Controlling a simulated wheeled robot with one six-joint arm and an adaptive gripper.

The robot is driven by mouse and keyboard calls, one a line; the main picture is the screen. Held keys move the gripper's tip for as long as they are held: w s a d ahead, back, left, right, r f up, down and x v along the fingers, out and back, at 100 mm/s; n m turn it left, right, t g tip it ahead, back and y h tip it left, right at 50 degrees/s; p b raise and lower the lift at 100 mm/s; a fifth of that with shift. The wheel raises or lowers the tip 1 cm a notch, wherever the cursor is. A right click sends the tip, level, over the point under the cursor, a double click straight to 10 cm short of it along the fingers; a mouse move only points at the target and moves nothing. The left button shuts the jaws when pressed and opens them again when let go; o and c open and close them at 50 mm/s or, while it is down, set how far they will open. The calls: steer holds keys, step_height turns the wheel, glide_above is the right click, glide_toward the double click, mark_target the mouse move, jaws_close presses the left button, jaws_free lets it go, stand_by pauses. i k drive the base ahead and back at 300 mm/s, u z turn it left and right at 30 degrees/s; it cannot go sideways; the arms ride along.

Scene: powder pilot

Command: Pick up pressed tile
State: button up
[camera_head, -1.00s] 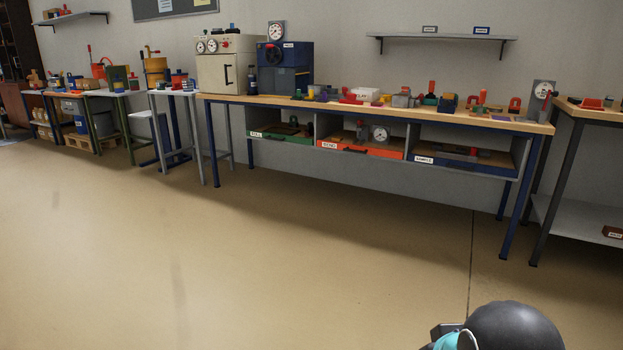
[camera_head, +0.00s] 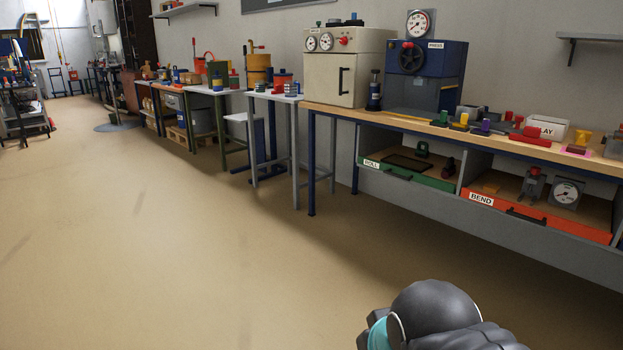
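I cannot make out a pressed tile for certain. A blue press (camera_head: 427,75) labelled PRESS, with a dial on top, stands on the long wooden-topped bench (camera_head: 337,108). Small coloured pieces lie on the bench to its right, too small to identify from here. Part of my arm shows at the bottom right, dark with a teal band. My gripper's fingers are not visible.
A cream oven-like cabinet (camera_head: 345,70) with two gauges stands left of the press. Under the bench are a green ROLL drawer (camera_head: 405,175) and an orange BEND drawer (camera_head: 530,212). More workbenches line the wall to the left. The floor (camera_head: 150,240) in front is clear.

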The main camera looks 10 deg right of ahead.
mark_target(575, 149)
steer(key=z, duration=0.1)
steer(key=i, duration=1.85)
steer(key=z, duration=1)
steer(key=i, duration=0.95)
steer(key=z, duration=1)
